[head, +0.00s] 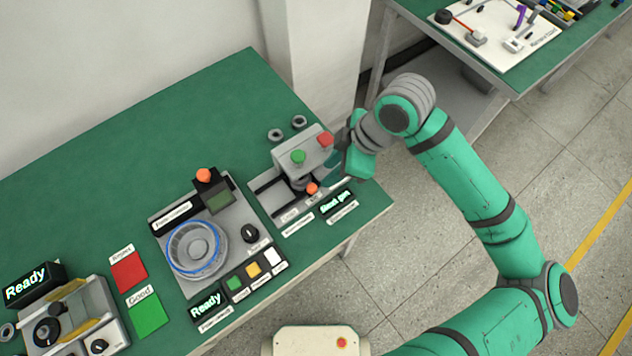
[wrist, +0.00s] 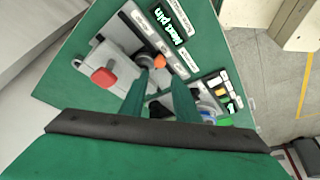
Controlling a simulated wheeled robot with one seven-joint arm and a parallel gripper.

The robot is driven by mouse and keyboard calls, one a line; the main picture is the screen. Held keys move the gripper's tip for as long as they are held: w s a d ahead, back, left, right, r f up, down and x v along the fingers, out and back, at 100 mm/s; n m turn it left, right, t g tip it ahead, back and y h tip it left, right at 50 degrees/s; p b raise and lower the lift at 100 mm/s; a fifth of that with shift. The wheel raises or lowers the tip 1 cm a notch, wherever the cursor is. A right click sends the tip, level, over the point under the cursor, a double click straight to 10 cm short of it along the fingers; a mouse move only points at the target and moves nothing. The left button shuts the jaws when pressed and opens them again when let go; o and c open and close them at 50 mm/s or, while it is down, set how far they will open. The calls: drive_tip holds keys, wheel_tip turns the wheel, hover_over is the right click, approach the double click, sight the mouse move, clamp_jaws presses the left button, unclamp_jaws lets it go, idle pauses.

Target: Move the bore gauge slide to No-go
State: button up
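The gauge station (head: 262,192) is a grey plate at the right end of the green bench, with a raised grey block (head: 309,152) on it. A small orange knob (head: 312,188), which looks like the slide's handle, sits low in front of the block; it also shows in the wrist view (wrist: 160,61). Small labels lie along the front edge, too blurred to read surely. My gripper (head: 338,167) is just right of the block. In the wrist view its two green fingers (wrist: 160,76) are apart and empty, with the knob seen beyond and between their tips.
The block carries a green button (head: 298,157) and a red button (head: 325,139). A lit display (head: 336,202) stands at the front right. Left is a round fixture with a blue ring (head: 194,247). The bench's back left is clear.

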sight(312, 186)
drive_tip(key=x, duration=0.9)
drive_tip(key=shift+f, duration=0.35)
clamp_jaws()
drive_tip(key=shift+w, duration=0.15)
